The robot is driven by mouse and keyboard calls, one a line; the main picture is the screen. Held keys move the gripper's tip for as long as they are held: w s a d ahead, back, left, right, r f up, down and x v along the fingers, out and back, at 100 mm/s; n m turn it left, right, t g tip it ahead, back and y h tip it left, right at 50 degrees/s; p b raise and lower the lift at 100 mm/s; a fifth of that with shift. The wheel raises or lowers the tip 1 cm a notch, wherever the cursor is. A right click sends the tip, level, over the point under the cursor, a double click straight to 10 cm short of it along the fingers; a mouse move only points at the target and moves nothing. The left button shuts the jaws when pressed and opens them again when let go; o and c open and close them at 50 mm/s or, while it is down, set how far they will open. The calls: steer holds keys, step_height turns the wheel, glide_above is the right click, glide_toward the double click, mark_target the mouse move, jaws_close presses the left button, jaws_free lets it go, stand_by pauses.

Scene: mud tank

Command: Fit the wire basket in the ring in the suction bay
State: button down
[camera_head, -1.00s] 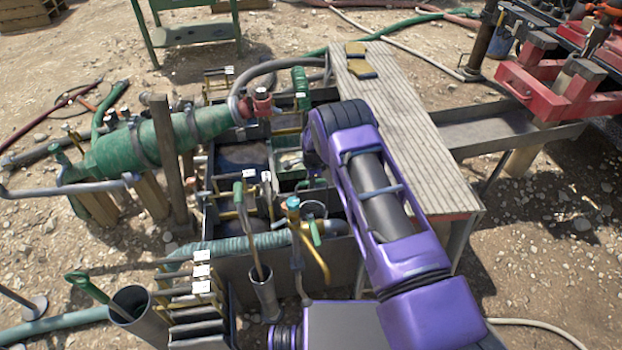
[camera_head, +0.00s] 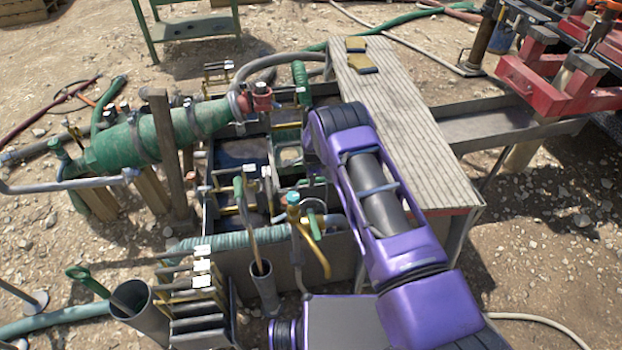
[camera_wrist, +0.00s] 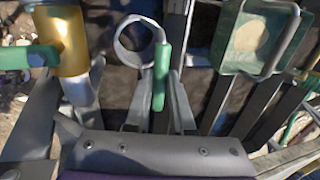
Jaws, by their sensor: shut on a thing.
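In the wrist view, my gripper (camera_wrist: 160,98) has its two fingers closed around a green handle (camera_wrist: 160,85). A round grey metal rim (camera_wrist: 121,42) sits at the upper end of this handle. I take this to be the wire basket, though its mesh cannot be made out. The rim is above and left of the fingertips, over a dark area. In the head view, my purple arm (camera_head: 375,190) reaches over the tank (camera_head: 335,262) and hides the gripper. I cannot pick out the ring in the suction bay for certain.
A yellow fitting with a green handle (camera_wrist: 72,45) stands close left of my gripper in the wrist view. A green box (camera_wrist: 232,55) is at upper right. In the head view, a ribbed walkway (camera_head: 400,130) lies right of the tank, and a green cylinder (camera_head: 150,138) lies left.

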steer(key=shift+f, duration=0.65)
stand_by(0.3)
steer(key=c, duration=0.7)
jaws_free()
steer(key=shift+f, duration=0.1)
steer(key=a+p+v, duration=0.1)
steer(key=p+v, duration=0.2)
steer(key=v, duration=1.4)
steer(key=shift+d+r, duration=0.3)
steer(key=shift+d, duration=0.2)
